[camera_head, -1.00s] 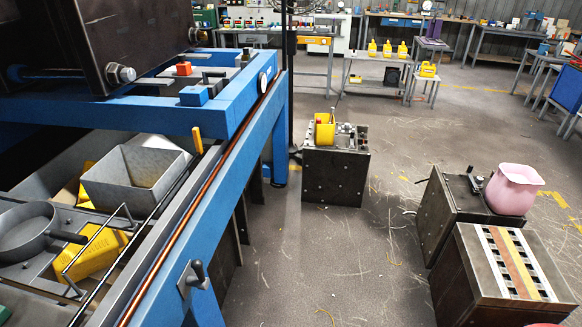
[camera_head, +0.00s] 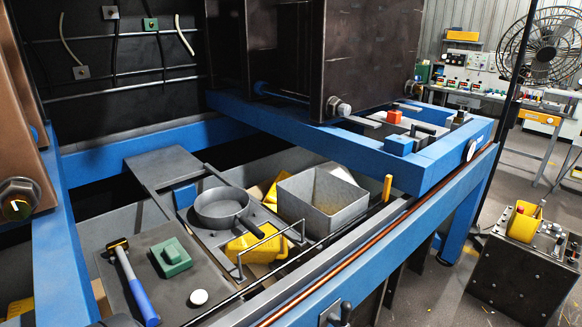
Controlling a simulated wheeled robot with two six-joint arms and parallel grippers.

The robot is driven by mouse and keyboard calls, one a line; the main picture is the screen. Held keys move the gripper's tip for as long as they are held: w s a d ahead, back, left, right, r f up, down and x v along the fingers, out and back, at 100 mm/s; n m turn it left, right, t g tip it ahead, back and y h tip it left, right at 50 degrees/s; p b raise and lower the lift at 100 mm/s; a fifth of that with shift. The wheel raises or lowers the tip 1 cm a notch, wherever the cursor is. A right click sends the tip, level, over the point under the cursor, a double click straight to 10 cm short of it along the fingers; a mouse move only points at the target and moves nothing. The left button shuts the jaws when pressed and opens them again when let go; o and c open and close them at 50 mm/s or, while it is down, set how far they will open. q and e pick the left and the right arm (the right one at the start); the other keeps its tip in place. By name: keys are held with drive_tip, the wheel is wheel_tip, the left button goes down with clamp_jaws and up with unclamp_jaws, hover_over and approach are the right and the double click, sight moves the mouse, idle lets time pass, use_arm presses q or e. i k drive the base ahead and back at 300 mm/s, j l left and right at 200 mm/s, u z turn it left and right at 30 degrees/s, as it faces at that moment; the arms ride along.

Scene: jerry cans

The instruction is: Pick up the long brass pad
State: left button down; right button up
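Neither of my grippers shows in the head view. I cannot identify a long brass pad for certain in the current view. A small upright yellow-orange piece (camera_head: 387,188) stands at the inner edge of the blue frame. A long copper-coloured rod (camera_head: 372,232) runs along the blue rail. In the earlier view, long flat strips, one of them yellowish, lay on top of a dark block at the right; that block is now out of view.
A blue-framed machine (camera_head: 443,208) fills most of the view. Its bed holds a grey bin (camera_head: 318,226), a pan (camera_head: 222,207), a hammer (camera_head: 134,284) and a green block (camera_head: 171,257). A dark metal block (camera_head: 518,280) stands on the floor at the right, with clear floor beside the machine.

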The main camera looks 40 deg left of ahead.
sight(150, 319)
drive_tip(key=u, duration=2.5)
